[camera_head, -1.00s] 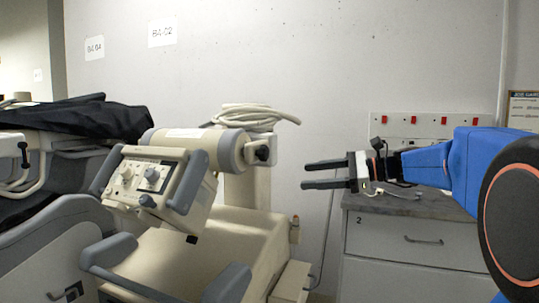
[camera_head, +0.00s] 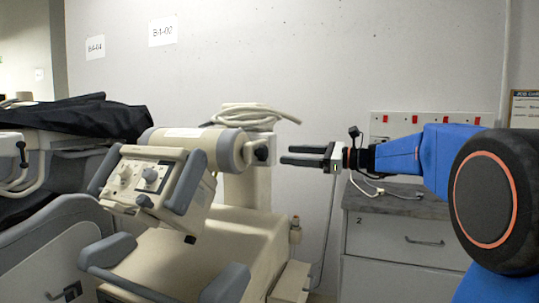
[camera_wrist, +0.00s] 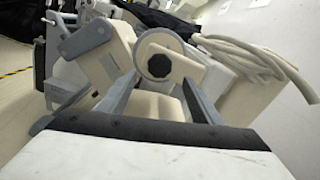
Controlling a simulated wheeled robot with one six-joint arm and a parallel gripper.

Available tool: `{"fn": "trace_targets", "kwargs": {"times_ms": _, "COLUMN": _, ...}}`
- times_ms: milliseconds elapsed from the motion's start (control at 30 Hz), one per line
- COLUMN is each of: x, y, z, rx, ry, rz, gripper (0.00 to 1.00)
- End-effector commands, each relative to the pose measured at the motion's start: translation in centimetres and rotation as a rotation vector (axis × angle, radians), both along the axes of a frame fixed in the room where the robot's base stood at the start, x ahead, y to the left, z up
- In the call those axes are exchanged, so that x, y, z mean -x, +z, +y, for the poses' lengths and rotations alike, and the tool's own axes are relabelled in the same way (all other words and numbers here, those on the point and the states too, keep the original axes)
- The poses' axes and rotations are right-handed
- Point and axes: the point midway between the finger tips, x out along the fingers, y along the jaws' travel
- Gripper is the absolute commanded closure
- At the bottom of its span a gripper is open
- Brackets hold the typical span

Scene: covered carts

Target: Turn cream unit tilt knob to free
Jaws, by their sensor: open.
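The cream unit (camera_head: 232,225) stands left of centre in the head view, with a tilted control head carrying a panel of knobs (camera_head: 133,178) and grey handles. A dark tilt knob (camera_head: 261,154) sits on the right end of its horizontal cylinder (camera_head: 190,145). Whether the fingertips touch the knob cannot be told.
A coiled cream cable (camera_head: 255,115) lies on top of the unit, close above the knob, and runs to the right in the wrist view (camera_wrist: 245,58). A grey-topped drawer cabinet (camera_head: 410,235) stands at right. A dark cover (camera_head: 85,117) drapes another cart at left.

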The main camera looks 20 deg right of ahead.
Motion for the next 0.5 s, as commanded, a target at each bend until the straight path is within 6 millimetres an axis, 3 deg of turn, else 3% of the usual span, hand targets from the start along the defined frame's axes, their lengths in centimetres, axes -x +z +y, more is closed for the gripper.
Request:
{"fn": "trace_targets", "kwargs": {"times_ms": 300, "x": -2.9, "y": 0.0, "z": 4.2, "rx": 0.001, "ry": 0.003, "rz": 0.000, "gripper": 0.40}}
{"fn": "trace_targets", "kwargs": {"times_ms": 500, "x": -4.3, "y": 0.0, "z": 6.0, "rx": 0.001, "ry": 0.002, "rz": -0.001, "gripper": 0.40}}
